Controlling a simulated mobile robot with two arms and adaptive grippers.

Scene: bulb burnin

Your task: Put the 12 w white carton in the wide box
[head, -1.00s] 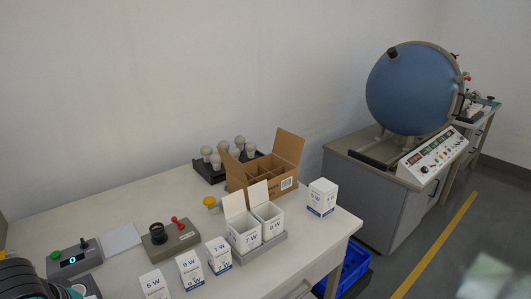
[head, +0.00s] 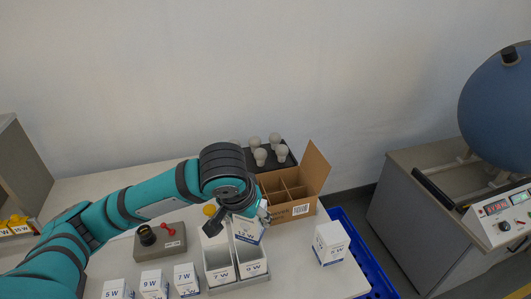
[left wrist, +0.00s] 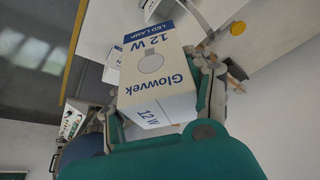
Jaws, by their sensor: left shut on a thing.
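The left wrist view shows the carton (left wrist: 158,78) large between the fingers (left wrist: 160,95), tilted, with a blue band and "Glowvek" print. The wide box (head: 316,182) is open, with a raised flap and inner dividers making compartments. My gripper and forearm hide part of its left side. I cannot tell whether the carton touches the box. My right gripper is not in view.
A grey tray (head: 240,284) with two open white cartons stands just in front of the held carton. A closed white carton (head: 331,243) stands right of it. A black bulb tray (head: 288,165) is behind the box. More cartons (head: 152,284) line the front. A blue crate (head: 372,270) is beside the table.

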